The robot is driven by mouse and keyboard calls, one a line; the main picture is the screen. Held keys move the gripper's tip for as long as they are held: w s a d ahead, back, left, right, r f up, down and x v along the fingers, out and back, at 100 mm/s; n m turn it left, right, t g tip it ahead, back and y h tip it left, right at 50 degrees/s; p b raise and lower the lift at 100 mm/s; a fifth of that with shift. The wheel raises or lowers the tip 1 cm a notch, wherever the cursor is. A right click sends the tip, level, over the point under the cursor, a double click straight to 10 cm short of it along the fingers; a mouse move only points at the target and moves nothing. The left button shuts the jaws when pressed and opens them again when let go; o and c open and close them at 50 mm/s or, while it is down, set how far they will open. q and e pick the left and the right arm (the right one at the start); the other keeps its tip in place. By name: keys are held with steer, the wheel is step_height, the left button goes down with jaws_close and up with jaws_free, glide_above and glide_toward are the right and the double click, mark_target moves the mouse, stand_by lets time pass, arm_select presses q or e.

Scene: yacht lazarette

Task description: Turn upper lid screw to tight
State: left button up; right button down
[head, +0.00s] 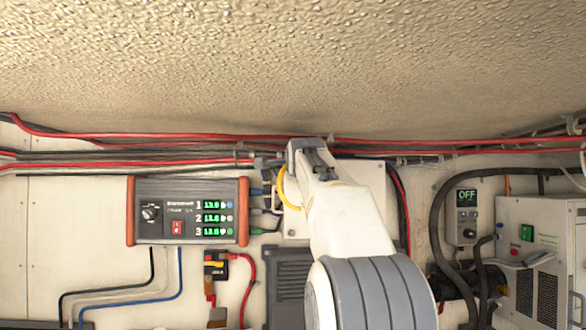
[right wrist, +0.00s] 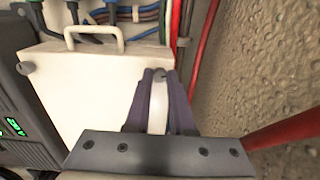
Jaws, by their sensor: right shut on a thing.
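The white box lid (right wrist: 90,85) fills the middle of the right wrist view, and part of it shows behind my arm in the head view (head: 365,175). The upper lid screw (right wrist: 160,74) is a small grey head at the lid's corner, mostly hidden between my fingertips. My right gripper (right wrist: 161,82) is shut on it, its dark fingers on either side. In the head view my right gripper (head: 308,150) is at the lid's top edge, just under the cables. A second grey screw (right wrist: 27,68) sits at the lid's opposite corner. My left gripper is not in view.
Red cables (head: 200,138) run along the wall just above the gripper, below the rough ceiling (head: 290,60). A display unit (head: 188,211) is left of the lid, and a grey machine (head: 540,250) stands at right.

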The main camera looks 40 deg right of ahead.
steer(key=shift+m, duration=1.5)
steer(key=c, duration=0.8)
jaws_free()
steer(key=shift+o, duration=0.2)
steer(key=b+v, duration=0.5)
steer(key=v, duration=0.5)
steer(key=shift+s+a+b, duration=0.2)
steer(key=shift+s+b, duration=0.05)
steer(key=shift+b, duration=0.1)
